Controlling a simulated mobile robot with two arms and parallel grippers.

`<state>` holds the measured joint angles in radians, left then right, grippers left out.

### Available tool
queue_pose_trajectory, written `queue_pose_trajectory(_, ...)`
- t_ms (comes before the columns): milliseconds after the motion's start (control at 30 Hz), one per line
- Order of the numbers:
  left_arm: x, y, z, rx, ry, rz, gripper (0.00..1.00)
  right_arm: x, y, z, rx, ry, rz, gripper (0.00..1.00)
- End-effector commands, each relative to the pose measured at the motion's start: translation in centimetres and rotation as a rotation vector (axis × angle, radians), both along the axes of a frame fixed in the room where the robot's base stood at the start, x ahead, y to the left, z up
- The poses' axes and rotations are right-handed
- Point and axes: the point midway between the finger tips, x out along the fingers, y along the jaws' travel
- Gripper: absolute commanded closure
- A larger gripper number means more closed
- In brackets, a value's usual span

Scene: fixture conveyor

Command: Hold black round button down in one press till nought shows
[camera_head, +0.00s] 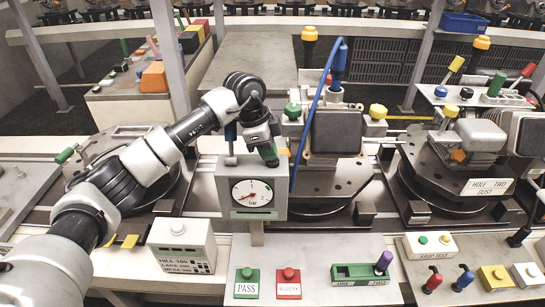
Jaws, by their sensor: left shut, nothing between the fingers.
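A grey box with a round white dial gauge (251,193) stands on a post in the middle, marked as bar. Its dark needle and a red mark show, but the reading is too small to tell. My left gripper (269,158) is shut and empty, pointing down at the top right of the gauge box. I cannot tell whether it touches the box. A grey knob (231,160) stands on the box's top left. I cannot make out a black round button; the gripper hides part of the box's top. My right gripper is not in view.
A white lettered box (181,250) with a pale knob stands left of the gauge. In front are a green PASS button (247,274), a red button (289,274) and a green slider with purple knob (384,262). A blue rod (312,120) rises right of the gripper.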

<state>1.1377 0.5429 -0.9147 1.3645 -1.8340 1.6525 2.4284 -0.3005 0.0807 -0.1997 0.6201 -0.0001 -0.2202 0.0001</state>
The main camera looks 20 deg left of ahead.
Motion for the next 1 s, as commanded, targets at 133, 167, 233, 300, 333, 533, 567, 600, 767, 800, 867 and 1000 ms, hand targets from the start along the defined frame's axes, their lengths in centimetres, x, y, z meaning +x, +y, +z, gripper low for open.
queue_pose_trajectory(133, 0.0, 0.0, 1.6, 0.0, -0.001, 0.0, 1.0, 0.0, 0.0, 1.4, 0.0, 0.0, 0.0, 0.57)
queue_pose_trajectory(167, 0.0, 0.0, 1.9, 0.0, -0.001, 0.0, 1.0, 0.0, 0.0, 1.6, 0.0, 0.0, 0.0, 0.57)
queue_pose_trajectory(233, 0.0, 0.0, 2.7, 0.0, -0.001, 0.0, 1.0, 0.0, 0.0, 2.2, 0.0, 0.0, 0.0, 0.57)
queue_pose_trajectory(300, 0.0, 0.0, 3.3, 0.0, -0.001, 0.0, 1.0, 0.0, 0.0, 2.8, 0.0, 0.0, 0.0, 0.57)
queue_pose_trajectory(333, 0.0, 0.0, 3.7, 0.0, -0.001, 0.0, 1.0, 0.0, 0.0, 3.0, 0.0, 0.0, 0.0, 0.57)
queue_pose_trajectory(533, 0.0, 0.0, 5.6, 0.0, -0.001, -0.001, 1.0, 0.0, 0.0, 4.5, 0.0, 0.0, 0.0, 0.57)
queue_pose_trajectory(567, 0.0, 0.0, 5.8, 0.0, -0.001, -0.001, 1.0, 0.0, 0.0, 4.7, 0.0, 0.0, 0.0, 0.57)
queue_pose_trajectory(600, 0.0, 0.0, 5.9, 0.0, -0.001, -0.001, 1.0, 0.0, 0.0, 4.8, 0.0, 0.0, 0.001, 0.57)
queue_pose_trajectory(767, 0.0, 0.0, 5.8, 0.0, 0.0, 0.0, 1.0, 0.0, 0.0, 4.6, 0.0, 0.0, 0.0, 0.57)
queue_pose_trajectory(800, 0.0, 0.0, 5.8, 0.0, 0.0, 0.0, 1.0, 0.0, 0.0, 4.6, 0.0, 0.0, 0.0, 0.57)
queue_pose_trajectory(867, 0.0, 0.0, 5.8, 0.0, 0.0, 0.0, 1.0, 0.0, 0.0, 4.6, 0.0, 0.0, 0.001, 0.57)
queue_pose_trajectory(1000, 0.0, 0.2, 6.3, -0.001, -0.002, 0.001, 1.0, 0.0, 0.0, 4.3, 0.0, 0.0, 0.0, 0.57)
